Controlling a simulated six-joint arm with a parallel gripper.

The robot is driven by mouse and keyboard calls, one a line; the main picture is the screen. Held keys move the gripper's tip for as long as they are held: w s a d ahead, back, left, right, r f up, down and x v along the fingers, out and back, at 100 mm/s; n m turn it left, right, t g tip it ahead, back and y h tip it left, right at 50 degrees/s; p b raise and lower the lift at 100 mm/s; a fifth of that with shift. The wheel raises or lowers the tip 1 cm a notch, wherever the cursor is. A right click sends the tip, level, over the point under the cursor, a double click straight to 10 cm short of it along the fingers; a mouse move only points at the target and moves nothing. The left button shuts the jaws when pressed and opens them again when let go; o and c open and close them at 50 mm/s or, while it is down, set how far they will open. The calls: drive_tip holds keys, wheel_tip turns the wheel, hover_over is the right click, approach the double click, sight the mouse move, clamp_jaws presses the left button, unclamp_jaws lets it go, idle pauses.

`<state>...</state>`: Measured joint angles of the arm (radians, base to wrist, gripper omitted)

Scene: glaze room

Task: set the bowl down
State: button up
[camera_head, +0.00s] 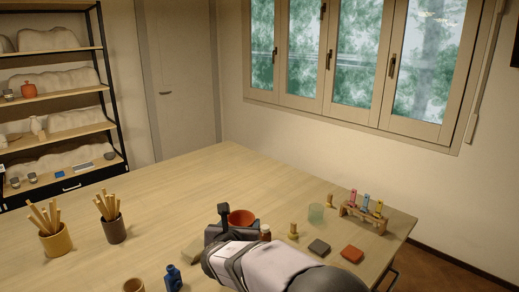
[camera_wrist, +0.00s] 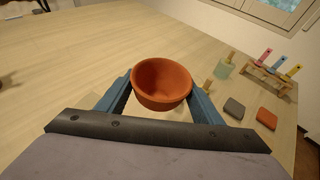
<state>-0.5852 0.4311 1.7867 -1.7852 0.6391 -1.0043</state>
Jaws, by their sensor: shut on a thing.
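The bowl is orange-red, round and open at the top. It shows in the head view (camera_head: 241,217), partly hidden behind my gripper (camera_head: 230,226), and whole from above in the wrist view (camera_wrist: 162,80). In the wrist view the blue fingers of my gripper (camera_wrist: 160,97) lie on either side of the bowl and are shut on it. The bowl looks about upright. I cannot tell whether its base touches the wooden table (camera_head: 170,200) or hangs a little above it.
A blue bottle (camera_head: 172,279) stands front left. The table's back left is clear.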

drive_tip(key=shift+r+p, duration=0.35)
drive_tip(key=shift+r, duration=0.5)
drive_tip(key=shift+f, duration=0.1)
